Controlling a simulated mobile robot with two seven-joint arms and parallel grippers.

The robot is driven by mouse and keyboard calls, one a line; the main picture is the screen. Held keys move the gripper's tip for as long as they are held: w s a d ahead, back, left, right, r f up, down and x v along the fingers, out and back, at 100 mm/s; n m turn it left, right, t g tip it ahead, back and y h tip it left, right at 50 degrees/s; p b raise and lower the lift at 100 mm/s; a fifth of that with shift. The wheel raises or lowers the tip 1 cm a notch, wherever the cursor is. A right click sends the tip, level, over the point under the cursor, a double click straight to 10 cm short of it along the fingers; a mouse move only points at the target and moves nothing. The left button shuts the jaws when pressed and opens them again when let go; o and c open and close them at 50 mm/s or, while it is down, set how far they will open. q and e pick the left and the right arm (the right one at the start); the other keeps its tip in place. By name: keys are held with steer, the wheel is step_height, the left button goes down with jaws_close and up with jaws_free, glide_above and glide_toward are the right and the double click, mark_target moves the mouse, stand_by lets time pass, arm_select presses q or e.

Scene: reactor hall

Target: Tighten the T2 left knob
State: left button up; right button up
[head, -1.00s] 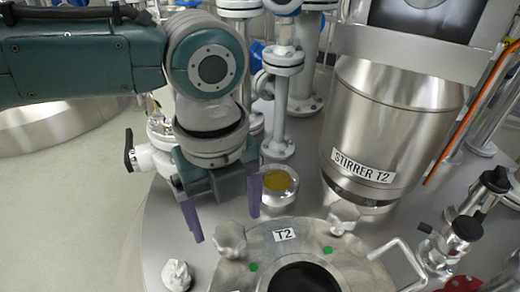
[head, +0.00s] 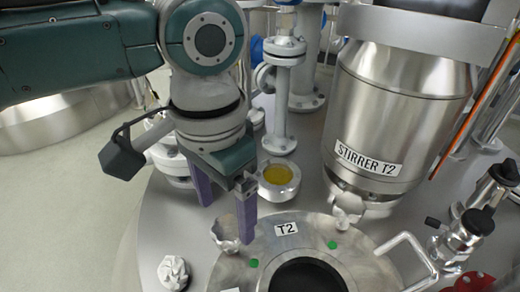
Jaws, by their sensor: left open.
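The T2 hatch has a round metal flange (head: 330,236) with a "T2" label (head: 287,229) and a dark opening. The left knob (head: 225,236), a silvery lobed knob, stands at the flange's left edge. A similar right knob (head: 348,208) stands at its right upper edge. My left gripper (head: 224,205) points down over the left knob with its purple fingers apart. The nearer finger overlaps the knob's right side in the picture; the other is behind and to the left. I cannot tell whether either touches it. My right gripper is not in view.
The large STIRRER T2 motor housing (head: 395,125) stands behind the hatch. A sight glass with yellow inside (head: 278,177) is close behind the gripper. Another lobed knob (head: 173,272) sits at front left. A bent handle (head: 408,248) and valves (head: 470,225) are at right.

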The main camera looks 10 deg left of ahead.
mark_target(228, 228)
arm_select(q)
steer(key=n+p, duration=0.2)
steer(key=r+n+p, duration=0.1)
steer(key=n+p, duration=0.1)
steer(key=n, duration=0.1)
steer(key=n+p, duration=0.2)
steer(key=shift+s+d+r, duration=0.2)
steer(key=shift+r, duration=0.15)
steer(key=n+p, duration=0.2)
steer(key=n, duration=0.3)
steer(key=shift+f, duration=0.2)
steer(key=n+p, duration=0.1)
steer(key=n, duration=0.2)
steer(key=shift+f, duration=0.1)
steer(key=n, duration=0.4)
steer(key=shift+w+f+p, duration=0.1)
steer(key=shift+f+p, duration=0.05)
steer(key=shift+p, duration=0.25)
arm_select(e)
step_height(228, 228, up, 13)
arm_select(q)
steer(key=shift+n, duration=0.6)
step_height(228, 228, down, 6)
steer(key=b, duration=0.5)
steer(key=shift+w+f+b, duration=0.1)
steer(key=shift+f+b, duration=0.1)
steer(key=shift+b, duration=0.2)
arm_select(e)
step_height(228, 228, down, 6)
